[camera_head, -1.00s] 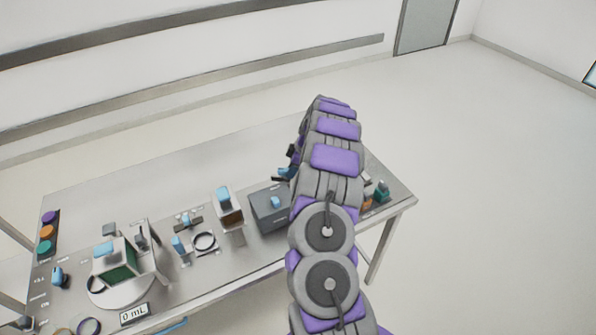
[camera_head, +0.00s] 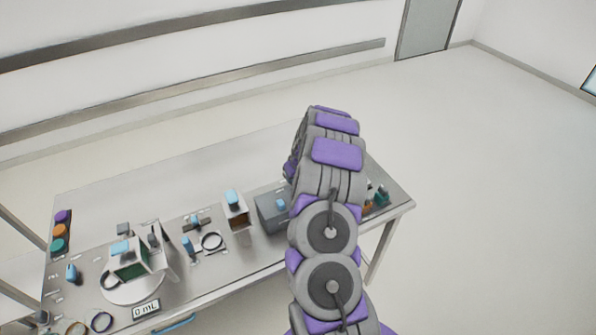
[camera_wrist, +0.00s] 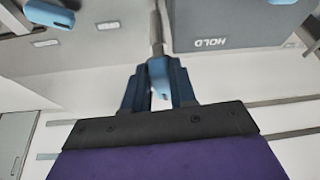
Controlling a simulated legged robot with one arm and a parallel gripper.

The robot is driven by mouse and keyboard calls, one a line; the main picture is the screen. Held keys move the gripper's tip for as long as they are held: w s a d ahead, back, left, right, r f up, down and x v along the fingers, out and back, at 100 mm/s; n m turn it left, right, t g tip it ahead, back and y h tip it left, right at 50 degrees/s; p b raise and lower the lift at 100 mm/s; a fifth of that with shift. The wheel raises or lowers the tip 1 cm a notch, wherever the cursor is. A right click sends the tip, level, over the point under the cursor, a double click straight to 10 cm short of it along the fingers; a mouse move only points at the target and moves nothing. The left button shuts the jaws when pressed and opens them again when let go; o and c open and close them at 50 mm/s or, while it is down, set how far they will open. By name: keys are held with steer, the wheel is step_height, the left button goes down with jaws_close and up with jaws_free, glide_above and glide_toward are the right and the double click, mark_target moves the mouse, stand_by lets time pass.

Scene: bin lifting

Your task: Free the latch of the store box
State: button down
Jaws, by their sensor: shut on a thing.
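The grey box (camera_head: 268,216) stands near the right part of the steel bench, partly covered by my arm. A blue knob (camera_head: 280,204) shows on it. I cannot tell for sure which object is the store box. In the wrist view, a dark grey surface (camera_wrist: 245,22) has an upside-down HOLD label, beside a thin grey rod (camera_wrist: 156,30). My gripper (camera_wrist: 158,82) is shut on a light blue handle (camera_wrist: 159,72) at the rod's end. In the head view my gripper is hidden behind my arm.
Small green parts (camera_head: 381,196) lie right of my arm. The back of the bench is clear.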

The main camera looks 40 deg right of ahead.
steer(key=shift+w+d+r+m+h+p, duration=0.2)
steer(key=shift+w+r+m+p, duration=0.1)
steer(key=shift+w+r, duration=0.3)
steer(key=shift+w+d+r+m+h+p, duration=0.1)
steer(key=shift+w+r+m+h+p, duration=0.15)
steer(key=shift+w+r, duration=0.3)
steer(key=shift+d+r+t, duration=0.1)
steer(key=shift+r+t, duration=0.15)
steer(key=shift+t, duration=0.05)
steer(key=c, duration=1.4)
jaws_free()
steer(key=shift+o, duration=0.9)
steer(key=shift+w, duration=0.2)
steer(key=o, duration=0.3)
steer(key=shift+x, duration=1)
steer(key=shift+s+f, duration=0.1)
steer(key=shift+s, duration=0.6)
steer(key=shift+s+a, duration=0.15)
steer(key=shift+a, duration=0.1)
steer(key=w+v, duration=0.1)
steer(key=v, duration=1.6)
steer(key=shift+d+r, duration=0.2)
steer(key=shift+r, duration=0.1)
